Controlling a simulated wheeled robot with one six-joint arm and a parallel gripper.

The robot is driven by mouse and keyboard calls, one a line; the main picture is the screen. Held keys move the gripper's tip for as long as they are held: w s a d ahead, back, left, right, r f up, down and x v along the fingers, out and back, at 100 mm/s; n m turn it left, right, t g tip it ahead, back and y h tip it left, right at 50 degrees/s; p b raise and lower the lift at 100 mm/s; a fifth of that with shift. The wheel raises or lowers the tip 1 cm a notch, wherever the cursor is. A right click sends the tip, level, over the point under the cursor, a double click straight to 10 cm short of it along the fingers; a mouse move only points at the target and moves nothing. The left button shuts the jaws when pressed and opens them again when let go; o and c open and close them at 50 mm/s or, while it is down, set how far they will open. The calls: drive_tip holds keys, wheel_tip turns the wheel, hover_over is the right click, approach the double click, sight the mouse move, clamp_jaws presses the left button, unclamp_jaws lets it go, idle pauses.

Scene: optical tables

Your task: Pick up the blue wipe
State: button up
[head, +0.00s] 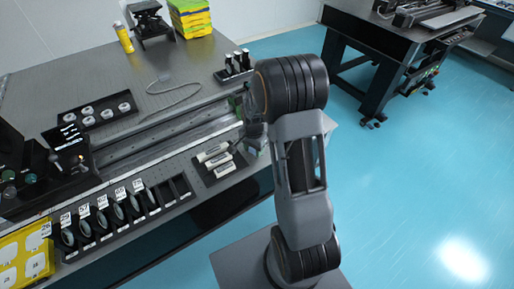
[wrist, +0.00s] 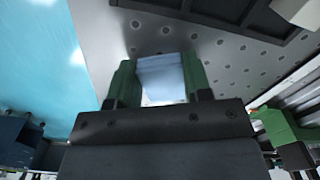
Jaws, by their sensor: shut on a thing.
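The blue wipe (wrist: 162,78) shows in the wrist view as a pale blue piece between the two green fingers of my gripper (wrist: 156,82). My gripper is shut on it. Beyond the wipe is the grey tabletop with its holes; I cannot tell whether the wipe touches the table.
A second table (head: 375,35) stands back right. Blue floor between is clear.

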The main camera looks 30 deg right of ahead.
drive_tip(key=shift+r, duration=0.1)
drive_tip(key=shift+w+r, duration=0.1)
drive_tip(key=shift+r, duration=0.4)
drive_tip(key=shift+s+r, duration=0.2)
drive_tip(key=shift+r, duration=1.05)
drive_tip(key=s+a+r, duration=0.1)
drive_tip(key=s+r, duration=0.8)
drive_tip(key=s, duration=0.4)
drive_tip(key=shift+s+a+r+b, duration=0.15)
drive_tip(key=shift+s+a+b, duration=0.1)
drive_tip(key=shift+s+b, duration=0.1)
